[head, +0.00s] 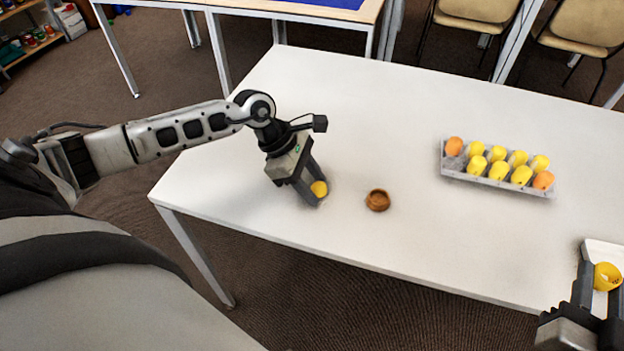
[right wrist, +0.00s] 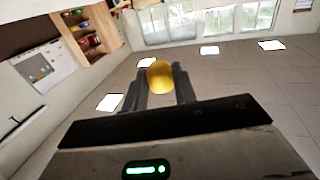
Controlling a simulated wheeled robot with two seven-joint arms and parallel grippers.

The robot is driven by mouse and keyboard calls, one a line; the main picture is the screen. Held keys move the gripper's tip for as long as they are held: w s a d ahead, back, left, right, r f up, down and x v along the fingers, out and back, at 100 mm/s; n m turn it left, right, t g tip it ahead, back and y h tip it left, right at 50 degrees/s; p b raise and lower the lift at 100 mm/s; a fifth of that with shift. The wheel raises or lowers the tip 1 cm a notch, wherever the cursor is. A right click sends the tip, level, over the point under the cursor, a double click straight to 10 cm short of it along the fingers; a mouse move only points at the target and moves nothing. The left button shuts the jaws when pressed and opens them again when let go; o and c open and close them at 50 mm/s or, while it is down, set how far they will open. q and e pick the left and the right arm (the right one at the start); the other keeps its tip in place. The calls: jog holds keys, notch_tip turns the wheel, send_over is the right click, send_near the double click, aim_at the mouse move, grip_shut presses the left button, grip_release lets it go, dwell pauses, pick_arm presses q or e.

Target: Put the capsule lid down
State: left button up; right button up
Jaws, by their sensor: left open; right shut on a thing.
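The yellow capsule lid (head: 607,276) is held between the fingers of my right gripper (head: 597,285), at the right edge of the head view. Its hollow side shows. In the right wrist view the lid (right wrist: 160,77) sits between the fingertips as a rounded yellow shape. My left gripper (head: 312,190) is open and points down at the table. A yellow piece (head: 319,188) is at its fingertips, partly hidden by a finger. I cannot tell whether the fingers touch it.
A brown round dish (head: 378,200) stands right of my left gripper. A grey egg carton (head: 497,183) with several yellow and orange capsules lies farther right. A white tray (head: 600,250) is behind and partly under my right gripper. The white table (head: 340,110) is clear at the back.

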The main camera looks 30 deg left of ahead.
pick_arm(q)
jog(key=v, duration=1.3)
jog(key=shift+d, duration=0.3)
